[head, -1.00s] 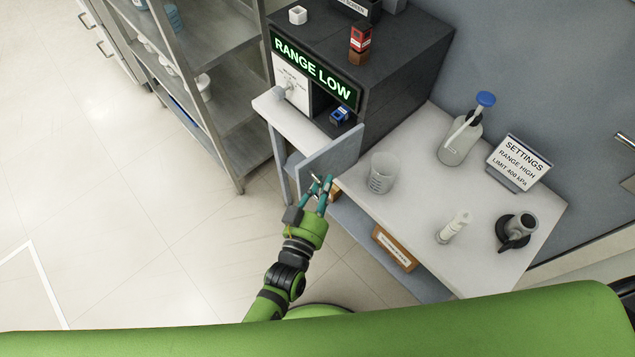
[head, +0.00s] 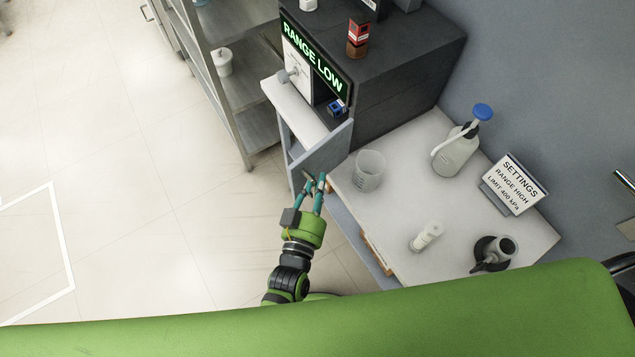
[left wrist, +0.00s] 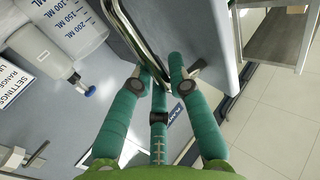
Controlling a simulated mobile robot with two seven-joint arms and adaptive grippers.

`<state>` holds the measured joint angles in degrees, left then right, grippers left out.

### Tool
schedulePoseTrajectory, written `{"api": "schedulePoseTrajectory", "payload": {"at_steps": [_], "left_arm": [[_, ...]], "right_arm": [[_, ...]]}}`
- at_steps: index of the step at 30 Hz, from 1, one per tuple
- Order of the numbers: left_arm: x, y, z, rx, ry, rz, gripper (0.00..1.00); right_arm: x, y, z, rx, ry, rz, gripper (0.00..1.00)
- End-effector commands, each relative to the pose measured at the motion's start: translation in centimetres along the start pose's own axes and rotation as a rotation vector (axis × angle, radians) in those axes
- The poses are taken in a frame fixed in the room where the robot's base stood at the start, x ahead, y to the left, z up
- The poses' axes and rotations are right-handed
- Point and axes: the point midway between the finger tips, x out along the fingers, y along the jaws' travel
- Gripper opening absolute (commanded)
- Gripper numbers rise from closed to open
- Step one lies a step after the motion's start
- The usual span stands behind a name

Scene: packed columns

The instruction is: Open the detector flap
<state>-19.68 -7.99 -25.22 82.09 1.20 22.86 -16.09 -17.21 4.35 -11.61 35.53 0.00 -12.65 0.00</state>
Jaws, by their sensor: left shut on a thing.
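The detector is a dark cabinet (head: 395,85) with a green "RANGE LOW" display (head: 315,55). Its grey flap (head: 327,150) stands swung out from the front, on the right side of the opening, near the bench. My left gripper (head: 315,182) is at the flap's outer part. In the left wrist view the flap (left wrist: 207,40) is a grey-blue panel with a curved metal handle (left wrist: 142,40). The fingers (left wrist: 163,75) are shut on that handle, from both sides. The right gripper is not in view.
A clear beaker (head: 369,170) stands on the bench close to the flap. A wash bottle (head: 456,152), a settings sign (head: 514,184), a white bottle (head: 427,236) and a dark holder (head: 493,252) stand farther right. Metal shelves (head: 235,90) are at left. The floor at left is clear.

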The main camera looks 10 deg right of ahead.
Motion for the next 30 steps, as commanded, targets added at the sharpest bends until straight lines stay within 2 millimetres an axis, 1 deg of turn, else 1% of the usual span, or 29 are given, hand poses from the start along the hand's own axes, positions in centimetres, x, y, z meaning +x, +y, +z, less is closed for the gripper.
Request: {"api": "schedulePoseTrajectory", "payload": {"at_steps": [1,5,6,7,8,15,17,20,23,30], "left_arm": [[0.2,0.1,-0.3,0.005,0.008,0.001,0.00],[0.2,0.1,-0.4,0.005,0.009,0.001,0.00],[0.2,0.1,-0.4,0.005,0.009,0.001,0.30],[0.2,0.1,-0.4,0.005,0.009,0.001,0.42],[0.2,0.0,-0.4,0.004,0.009,0.001,0.43],[0.1,0.0,-0.2,0.002,0.005,0.000,0.43],[0.1,0.0,-0.1,0.001,0.004,0.000,0.43],[-0.5,0.0,0.0,0.001,0.001,0.000,0.43],[-1.9,0.0,0.1,0.002,-0.001,0.001,0.43],[-7.0,0.1,0.0,0.002,0.000,0.002,0.43]], "right_arm": [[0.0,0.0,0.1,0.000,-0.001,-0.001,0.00],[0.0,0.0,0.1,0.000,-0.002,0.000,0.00],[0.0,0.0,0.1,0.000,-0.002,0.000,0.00],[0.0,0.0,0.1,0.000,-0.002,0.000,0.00],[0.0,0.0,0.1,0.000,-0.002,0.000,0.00],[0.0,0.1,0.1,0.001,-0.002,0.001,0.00],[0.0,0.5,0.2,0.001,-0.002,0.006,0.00],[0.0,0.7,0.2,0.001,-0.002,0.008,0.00],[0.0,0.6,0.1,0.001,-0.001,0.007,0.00],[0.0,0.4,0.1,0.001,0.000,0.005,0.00]]}}
